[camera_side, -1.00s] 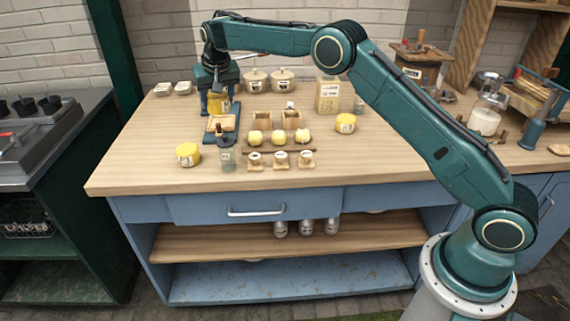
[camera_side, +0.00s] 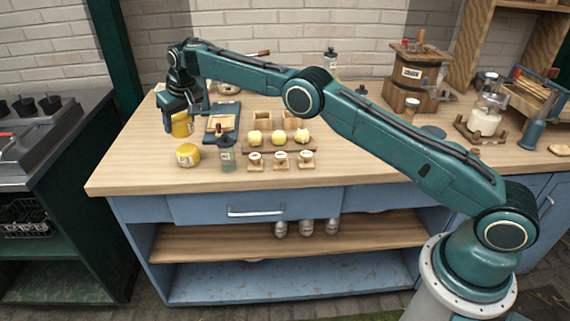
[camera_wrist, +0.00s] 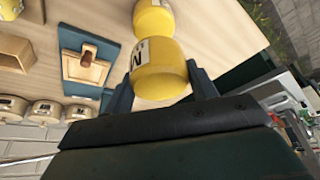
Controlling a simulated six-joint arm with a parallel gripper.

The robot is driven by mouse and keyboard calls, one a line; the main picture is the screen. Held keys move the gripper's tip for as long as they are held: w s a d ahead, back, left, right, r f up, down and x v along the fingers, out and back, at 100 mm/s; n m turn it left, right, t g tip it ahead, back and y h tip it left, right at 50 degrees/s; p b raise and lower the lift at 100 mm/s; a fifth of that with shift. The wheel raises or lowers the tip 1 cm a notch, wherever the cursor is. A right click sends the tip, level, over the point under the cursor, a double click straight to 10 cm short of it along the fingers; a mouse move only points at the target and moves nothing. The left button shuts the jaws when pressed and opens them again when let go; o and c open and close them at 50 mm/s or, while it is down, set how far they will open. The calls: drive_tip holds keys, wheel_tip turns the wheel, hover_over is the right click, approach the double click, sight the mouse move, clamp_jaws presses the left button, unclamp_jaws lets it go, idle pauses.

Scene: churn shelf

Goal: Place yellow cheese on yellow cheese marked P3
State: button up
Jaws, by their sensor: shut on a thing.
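My gripper (camera_side: 181,113) is at the left of the bench, shut on a yellow cheese (camera_side: 181,126). In the wrist view, the held yellow cheese (camera_wrist: 160,72) sits between the two fingers, with a dark-lettered white label partly turned away. Another yellow cheese (camera_side: 188,155) stands on the bench nearer the front, with a label too small to read. A yellow cheese (camera_wrist: 153,17) also shows just beyond the held one in the wrist view, partly covered by it. Whether the two touch cannot be told. No P3 mark is readable.
A blue board with a wooden block (camera_side: 222,120) lies right of my gripper. A small glass jar (camera_side: 227,158) stands close to the front cheese. Wooden boxes, a rack (camera_side: 279,151) of pale yellow balls and several small labelled pieces are farther right.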

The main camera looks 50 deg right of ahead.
sight(184, 134)
drive_tip(key=shift+f, duration=2.25)
drive_tip(key=shift+f, duration=0.15)
drive_tip(key=o, duration=1.1)
drive_tip(key=shift+v, duration=6.15)
